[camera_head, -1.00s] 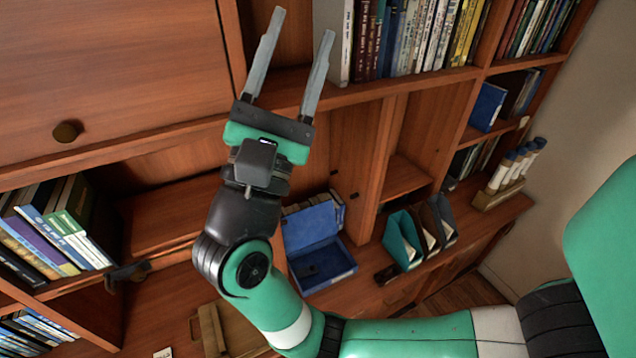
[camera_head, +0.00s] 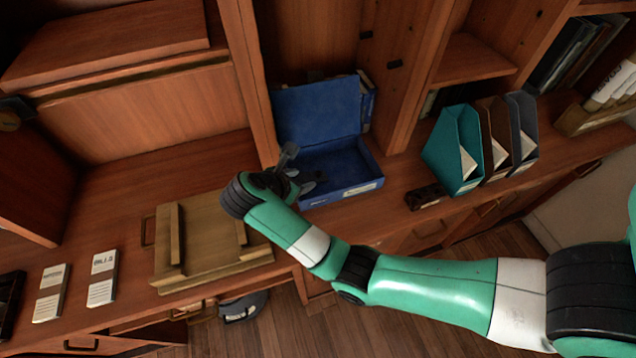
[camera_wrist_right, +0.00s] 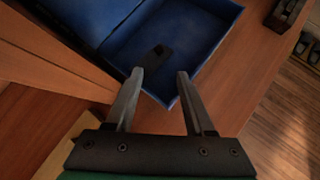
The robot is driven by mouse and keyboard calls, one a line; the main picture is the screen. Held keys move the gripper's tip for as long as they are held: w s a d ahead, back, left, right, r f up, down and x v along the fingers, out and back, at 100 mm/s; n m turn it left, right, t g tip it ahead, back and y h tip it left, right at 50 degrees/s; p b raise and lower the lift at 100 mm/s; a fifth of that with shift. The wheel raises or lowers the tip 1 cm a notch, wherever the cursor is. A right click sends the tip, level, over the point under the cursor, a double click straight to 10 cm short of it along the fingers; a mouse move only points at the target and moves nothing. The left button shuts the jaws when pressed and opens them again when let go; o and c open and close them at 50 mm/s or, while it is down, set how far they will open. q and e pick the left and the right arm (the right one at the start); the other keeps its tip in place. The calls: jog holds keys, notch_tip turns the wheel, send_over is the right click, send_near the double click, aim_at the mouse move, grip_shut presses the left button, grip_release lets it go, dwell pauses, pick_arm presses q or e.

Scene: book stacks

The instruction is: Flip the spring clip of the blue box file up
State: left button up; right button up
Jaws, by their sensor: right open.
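The blue box file (camera_head: 345,170) stands on the desk with its lid (camera_head: 318,110) raised and leaning back. In the right wrist view the open box (camera_wrist_right: 203,38) shows a dark spring clip (camera_wrist_right: 157,58) on its floor, seemingly lying flat. My right gripper (camera_head: 302,180) is at the box's left front part, partly hidden by my own wrist. In the right wrist view my right gripper (camera_wrist_right: 160,75) is open and empty, its fingers pointing at the box near the clip. I cannot tell whether it touches anything. My left gripper is not in view.
A wooden upright (camera_head: 246,75) stands close at the box's left. A wooden tray (camera_head: 205,243) lies on the desk at the left front. Magazine files (camera_head: 455,150) and a small dark object (camera_head: 426,196) are to the right. The desk ends in front of the box.

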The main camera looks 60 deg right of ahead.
aim_at(319, 173)
jog(key=b+x, duration=0.3)
jog(key=x, duration=0.8)
jog(key=shift+d+f+b, duration=0.1)
jog(key=shift+d+b, duration=0.25)
jog(key=shift+w, duration=0.1)
grip_shut()
dwell(0.7)
